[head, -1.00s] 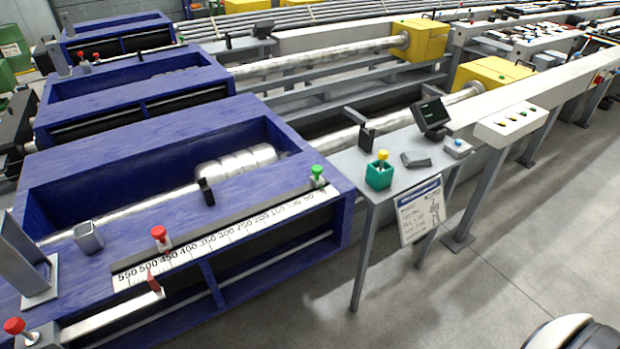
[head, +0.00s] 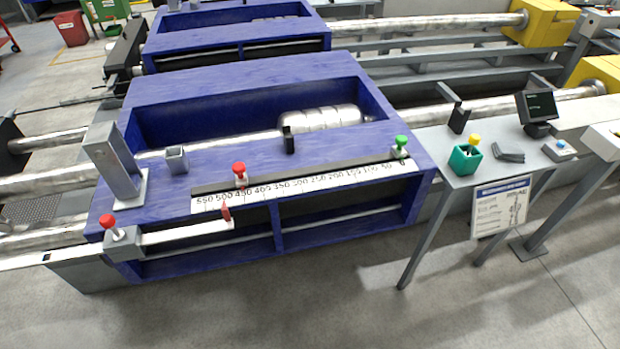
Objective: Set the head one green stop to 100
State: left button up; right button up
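A green-knobbed stop (head: 401,147) stands upright at the right end of the rail on the nearest blue housing (head: 160,200). It sits past the 50 mark, near the low end of the white scale (head: 300,186). The scale runs from 550 at the left down to 50 at the right, and the 100 mark lies a little left of the green stop. A red-knobbed stop (head: 239,172) stands on the same rail near 450 to 400. Neither of my grippers shows in the head view.
A grey table (head: 440,141) at the right holds a teal box (head: 465,160) with a yellow knob and a small screen (head: 537,112). Another red knob (head: 107,222) is at the left front. A second blue housing (head: 240,42) stands behind. The floor in front is clear.

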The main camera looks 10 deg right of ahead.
aim_at(398, 151)
jog(key=l+u, duration=0.3)
jog(key=l, duration=0.55)
jog(key=k+l+u, duration=0.1)
jog(key=l+u, duration=0.25)
jog(key=l, duration=0.55)
